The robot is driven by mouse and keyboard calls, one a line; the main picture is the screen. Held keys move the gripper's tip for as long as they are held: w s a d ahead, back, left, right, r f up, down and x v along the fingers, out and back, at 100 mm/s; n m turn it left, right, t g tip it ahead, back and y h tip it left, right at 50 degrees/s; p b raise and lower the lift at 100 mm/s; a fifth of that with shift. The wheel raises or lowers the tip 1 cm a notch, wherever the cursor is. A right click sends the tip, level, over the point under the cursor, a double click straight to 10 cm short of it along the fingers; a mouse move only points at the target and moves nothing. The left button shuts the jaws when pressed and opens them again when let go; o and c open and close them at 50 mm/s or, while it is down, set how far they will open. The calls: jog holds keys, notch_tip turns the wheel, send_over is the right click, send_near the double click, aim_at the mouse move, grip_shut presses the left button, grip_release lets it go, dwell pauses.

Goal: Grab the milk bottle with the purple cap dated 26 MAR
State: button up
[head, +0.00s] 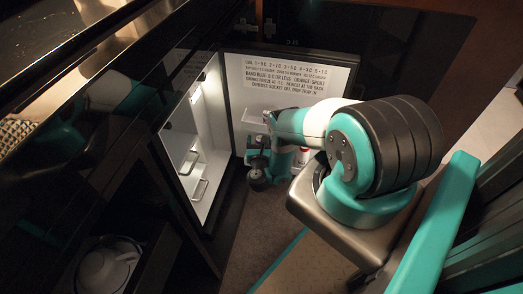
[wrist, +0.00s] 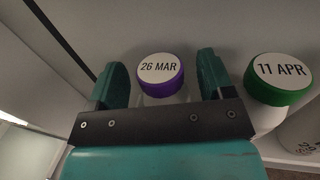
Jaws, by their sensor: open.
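The milk bottle with the purple cap (wrist: 160,74) shows in the wrist view, its white lid reading 26 MAR. My gripper (wrist: 162,64) is open, with one teal finger to the left of this cap and one to the right. Gaps show between the cap and both fingers. Most of the bottle's body is hidden below the cap and behind the gripper's dark bar. In the head view my gripper is at the open fridge door, and I cannot make out the purple cap there.
A green-capped bottle (wrist: 278,80) reading 11 APR stands close to the right finger. A pale container with dark print (wrist: 303,130) is beyond it. A pale wall lies behind the caps. The lit minibar (head: 200,140) stands open, a printed notice (head: 288,76) on its door.

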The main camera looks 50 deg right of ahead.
jog(key=shift+d, duration=0.1)
grip_shut()
